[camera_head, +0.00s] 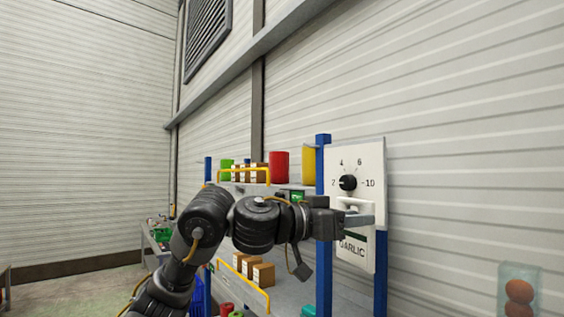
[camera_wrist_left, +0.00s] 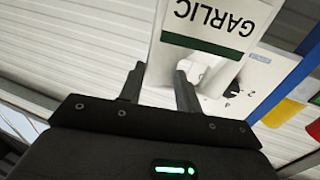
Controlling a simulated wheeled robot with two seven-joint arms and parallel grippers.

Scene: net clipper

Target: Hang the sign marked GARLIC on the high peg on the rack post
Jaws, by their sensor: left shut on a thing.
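The white GARLIC sign (camera_head: 353,250), with a dark green stripe, hangs upright below my left gripper (camera_head: 358,219) in front of the rack. The left gripper is shut on its upper part. In the left wrist view the sign (camera_wrist_left: 217,28) appears upside down beyond the two fingers (camera_wrist_left: 160,92). A blue rack post (camera_head: 323,240) stands just left of the sign. No peg can be made out; the gripper and sign may hide it. My right gripper is in neither view.
A white panel with a black dial (camera_head: 347,183) is just above and behind the sign. The rack's shelves hold a red cylinder (camera_head: 279,167), a yellow one (camera_head: 309,165) and brown boxes (camera_head: 263,275). A clear container with reddish balls (camera_head: 519,291) shows at lower right.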

